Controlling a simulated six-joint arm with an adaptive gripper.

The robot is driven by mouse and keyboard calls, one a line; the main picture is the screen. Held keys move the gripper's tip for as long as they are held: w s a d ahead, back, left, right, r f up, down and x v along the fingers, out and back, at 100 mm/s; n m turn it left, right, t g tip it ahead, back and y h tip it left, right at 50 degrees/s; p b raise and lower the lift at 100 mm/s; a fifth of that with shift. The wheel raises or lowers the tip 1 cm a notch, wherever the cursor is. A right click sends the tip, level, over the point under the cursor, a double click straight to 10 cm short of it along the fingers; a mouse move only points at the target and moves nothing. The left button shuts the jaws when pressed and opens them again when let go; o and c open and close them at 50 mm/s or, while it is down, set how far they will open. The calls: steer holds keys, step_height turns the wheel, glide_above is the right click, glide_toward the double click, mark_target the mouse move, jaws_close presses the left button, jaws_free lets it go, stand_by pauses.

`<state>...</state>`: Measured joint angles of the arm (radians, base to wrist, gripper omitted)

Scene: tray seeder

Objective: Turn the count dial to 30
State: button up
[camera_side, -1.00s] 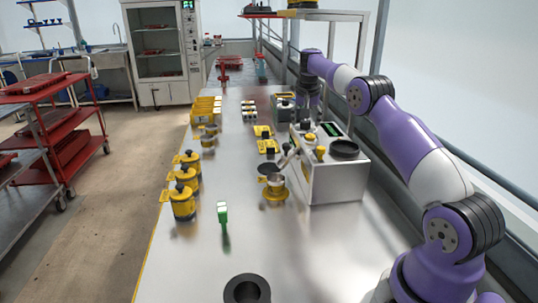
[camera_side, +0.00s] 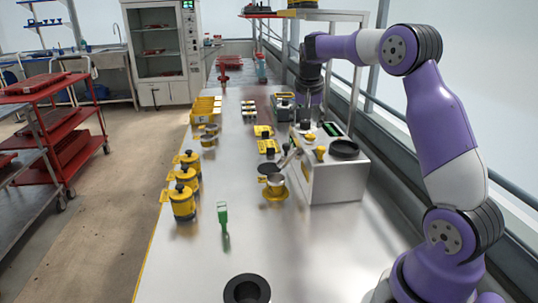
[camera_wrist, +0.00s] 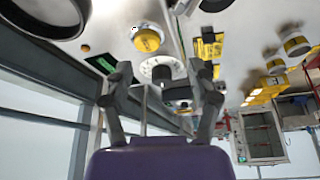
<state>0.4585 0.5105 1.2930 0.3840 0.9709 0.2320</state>
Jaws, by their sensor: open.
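The seeder (camera_side: 338,183) is a pale metal box on the right of the bench, with knobs and a dark bowl on its top. A white round dial with marks around its rim (camera_wrist: 158,64) shows in the wrist view, on the machine's panel beyond and between my fingers. I cannot read its numbers. My gripper (camera_wrist: 161,72) is open and empty, its two fingers spread on either side of the dial in that view. In the side view my gripper (camera_side: 309,112) hangs pointing down over the far end of the seeder and hides the dial there.
A yellow knob (camera_wrist: 147,40) and a small dark green display (camera_wrist: 101,64) sit near the dial. Yellow canisters (camera_side: 182,203) line the bench's left side, and a green-handled tool (camera_side: 223,215) lies near the middle. A window frame runs close along the right.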

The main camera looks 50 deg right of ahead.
mark_target(306, 121)
steer(key=shift+s+a, duration=0.45)
steer(key=shift+a, duration=0.3)
steer(key=shift+s+a, duration=0.4)
steer(key=shift+a, duration=0.3)
steer(key=shift+s+a, duration=0.45)
steer(key=shift+a, duration=0.3)
steer(key=shift+d, duration=0.1)
steer(key=d+r+n+t+h, duration=0.1)
steer(key=d+r+n+t, duration=0.35)
steer(key=d, duration=0.25)
steer(key=shift+n+t, duration=0.35)
steer(key=x, duration=1)
steer(key=shift+w+d+f, duration=0.1)
steer(key=shift+d+f, duration=0.05)
steer(key=shift+f, duration=0.05)
jaws_close()
